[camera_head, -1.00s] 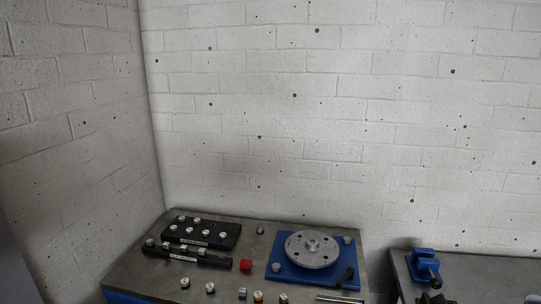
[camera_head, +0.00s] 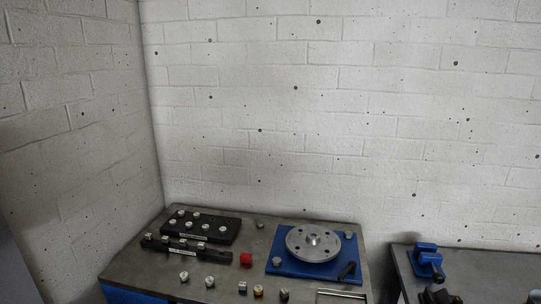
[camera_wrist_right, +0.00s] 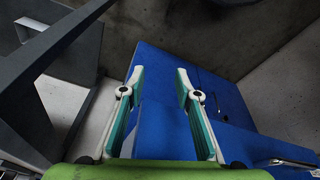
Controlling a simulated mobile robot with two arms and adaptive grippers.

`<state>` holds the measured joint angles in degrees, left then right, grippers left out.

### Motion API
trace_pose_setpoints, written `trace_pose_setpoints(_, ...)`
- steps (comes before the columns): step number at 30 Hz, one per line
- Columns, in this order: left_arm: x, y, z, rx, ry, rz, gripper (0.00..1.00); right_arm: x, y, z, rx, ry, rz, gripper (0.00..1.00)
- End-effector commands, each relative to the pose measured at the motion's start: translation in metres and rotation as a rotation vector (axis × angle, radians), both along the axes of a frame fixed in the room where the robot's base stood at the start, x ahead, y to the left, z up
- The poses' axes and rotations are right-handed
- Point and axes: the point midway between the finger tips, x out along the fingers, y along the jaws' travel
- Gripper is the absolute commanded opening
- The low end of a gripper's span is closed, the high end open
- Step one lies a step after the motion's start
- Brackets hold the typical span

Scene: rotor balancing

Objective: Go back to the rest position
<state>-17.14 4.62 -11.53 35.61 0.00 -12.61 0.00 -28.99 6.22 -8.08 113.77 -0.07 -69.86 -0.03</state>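My right gripper (camera_wrist_right: 156,80) shows in the right wrist view. Its two pale fingers with teal pads stand apart with nothing between them. It points at a blue surface (camera_wrist_right: 205,70), and I cannot tell the distance. Neither gripper shows in the head view, and my left gripper is not seen anywhere. In the head view the silver rotor disc (camera_head: 313,242) sits on a blue base plate (camera_head: 290,266) on the workbench (camera_head: 140,272).
A black block with several silver pieces (camera_head: 228,231) and a black rail (camera_head: 213,257) lie at the left of the bench. A second bench at right holds a blue vise (camera_head: 427,260). A gap separates the benches.

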Motion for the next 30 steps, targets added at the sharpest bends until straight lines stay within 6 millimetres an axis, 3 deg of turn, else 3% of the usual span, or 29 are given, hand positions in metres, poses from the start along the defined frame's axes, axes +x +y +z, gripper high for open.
trace_pose_setpoints(1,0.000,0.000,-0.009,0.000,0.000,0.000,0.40,-0.004,0.000,-0.034,-0.001,0.016,0.002,0.30)
trace_pose_setpoints(6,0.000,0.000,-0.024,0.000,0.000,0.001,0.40,-0.025,-0.002,-0.125,-0.003,0.048,0.007,0.30)
trace_pose_setpoints(11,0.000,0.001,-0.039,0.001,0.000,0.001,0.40,-0.058,-0.007,-0.203,-0.008,0.079,0.014,0.30)
trace_pose_setpoints(18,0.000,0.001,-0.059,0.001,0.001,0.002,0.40,-0.127,-0.018,-0.298,-0.014,0.124,0.025,0.30)
trace_pose_setpoints(24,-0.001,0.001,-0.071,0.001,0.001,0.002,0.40,-0.179,-0.028,-0.342,-0.018,0.149,0.031,0.30)
trace_pose_setpoints(30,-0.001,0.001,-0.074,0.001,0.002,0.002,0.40,-0.202,-0.033,-0.354,-0.020,0.159,0.035,0.30)
